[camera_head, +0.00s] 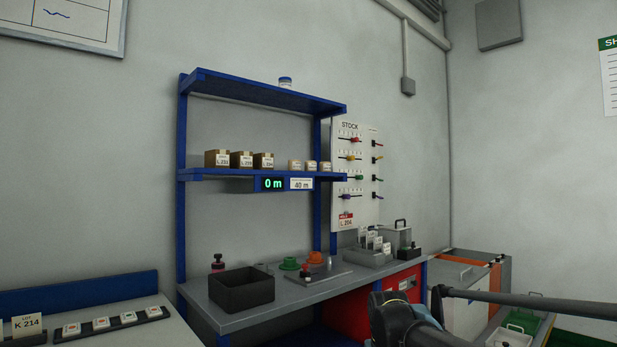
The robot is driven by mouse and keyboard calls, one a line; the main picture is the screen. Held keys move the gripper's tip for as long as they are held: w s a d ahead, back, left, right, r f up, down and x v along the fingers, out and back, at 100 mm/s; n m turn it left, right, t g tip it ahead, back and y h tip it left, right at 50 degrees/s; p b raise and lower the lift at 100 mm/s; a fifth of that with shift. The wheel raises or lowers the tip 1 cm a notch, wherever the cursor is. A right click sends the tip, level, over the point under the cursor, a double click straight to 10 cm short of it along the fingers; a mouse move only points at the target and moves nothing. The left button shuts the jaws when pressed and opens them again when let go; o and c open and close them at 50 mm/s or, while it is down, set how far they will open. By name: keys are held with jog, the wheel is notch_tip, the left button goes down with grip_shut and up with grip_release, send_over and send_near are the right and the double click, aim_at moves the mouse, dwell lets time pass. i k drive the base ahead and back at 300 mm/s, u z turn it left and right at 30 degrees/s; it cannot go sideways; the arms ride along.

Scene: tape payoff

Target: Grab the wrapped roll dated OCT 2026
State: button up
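Three small pale rolls or tubs with labels stand in a row on the right part of the middle blue shelf: a left one (295,165), a middle one (311,166) and a right one (326,167). Their print is too small to read. A small white and blue round item (285,82) stands alone on the top shelf. I cannot read OCT 2026 anywhere, so I cannot tell which is the wrapped roll. My dark arm links show at the bottom right, apart from the shelves. My gripper cannot be made out.
Three brown boxes (242,160) share the middle shelf. Below, the grey bench (228,318) bears a black bin (241,291), green and orange spools (316,259) and a grey holder (370,257). A STOCK board (348,205) stands right of the shelves. A side table with a rack (113,323) is at left.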

aim_at(292, 165)
jog(key=z, duration=1.25)
jog(key=i, duration=2.45)
jog(key=u, duration=3.05)
